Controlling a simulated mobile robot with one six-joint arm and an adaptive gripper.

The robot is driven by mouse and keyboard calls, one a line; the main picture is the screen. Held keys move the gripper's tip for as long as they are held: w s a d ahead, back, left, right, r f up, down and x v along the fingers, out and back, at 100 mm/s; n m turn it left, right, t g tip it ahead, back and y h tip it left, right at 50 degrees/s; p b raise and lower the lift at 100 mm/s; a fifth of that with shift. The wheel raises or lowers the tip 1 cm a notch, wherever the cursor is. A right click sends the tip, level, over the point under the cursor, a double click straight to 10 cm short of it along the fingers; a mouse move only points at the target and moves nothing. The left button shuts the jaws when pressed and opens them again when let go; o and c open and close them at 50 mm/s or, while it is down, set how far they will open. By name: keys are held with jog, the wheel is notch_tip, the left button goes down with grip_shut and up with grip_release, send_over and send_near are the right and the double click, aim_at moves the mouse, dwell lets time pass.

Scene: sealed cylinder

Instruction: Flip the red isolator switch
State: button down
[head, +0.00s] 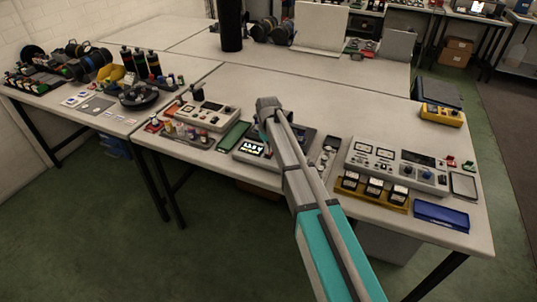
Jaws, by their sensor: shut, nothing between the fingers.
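My arm reaches from the lower right over the front bench (330,92). My gripper (268,122) is at its far end, shut and empty, above a dark-topped instrument with a lit display (252,148). The arm hides part of this instrument, and the fingertips are hard to make out. I cannot pick out the red isolator switch for certain. Small red parts show at the bench's left front (154,124), and a small red item (451,161) lies at the right, beside a large grey control panel (395,165). My gripper is apart from both.
A grey meter box (208,117) and a green board (233,136) stand left of my gripper. A yellow tray of meters (372,191), a blue case (441,215) and a yellow box (441,115) are on the right. The bench behind my gripper is largely clear.

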jog(key=shift+f+b, duration=0.55)
dwell(0.4)
jog(key=shift+r, duration=0.1)
jog(key=shift+r+p, duration=3.45)
jog(key=shift+p, duration=0.1)
jog(key=s+d+m, duration=0.8)
jog(key=s+d, duration=1.4)
jog(key=s, duration=0.4)
jog(key=shift+d, duration=0.4)
